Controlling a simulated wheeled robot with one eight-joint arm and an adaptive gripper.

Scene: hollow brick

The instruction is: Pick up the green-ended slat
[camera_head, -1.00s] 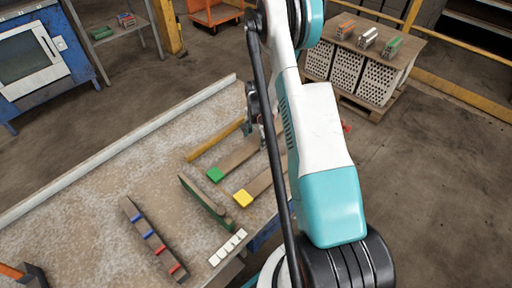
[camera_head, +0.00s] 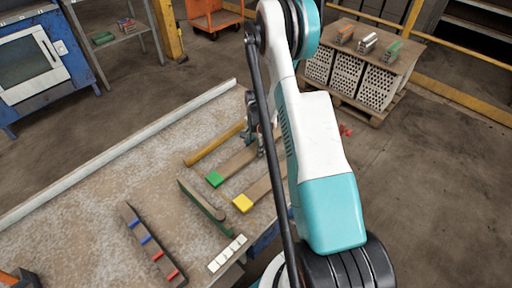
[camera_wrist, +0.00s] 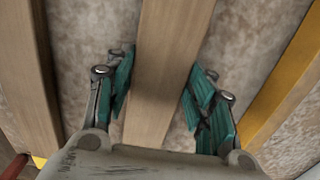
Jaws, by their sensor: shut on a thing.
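The green-ended slat is a flat wooden strip (camera_head: 237,162) with a green end (camera_head: 214,179), lying on the speckled worktop. My gripper (camera_head: 257,145) is at its far part, partly hidden behind my arm in the head view. In the wrist view the bare wood of the slat (camera_wrist: 165,60) runs between the teal fingers of my gripper (camera_wrist: 160,88), one on each side. The fingers are shut on it. Its green end is out of the wrist view. I cannot tell any gap between slat and worktop.
A yellow-ended slat (camera_head: 258,190) lies close on one side, an ochre bar (camera_head: 213,148) on the other. Nearer are a dark green-edged piece (camera_head: 203,200), a strip with coloured blocks (camera_head: 152,243) and a white-segmented piece (camera_head: 227,254). A raised rail (camera_head: 120,148) lines the worktop's far edge.

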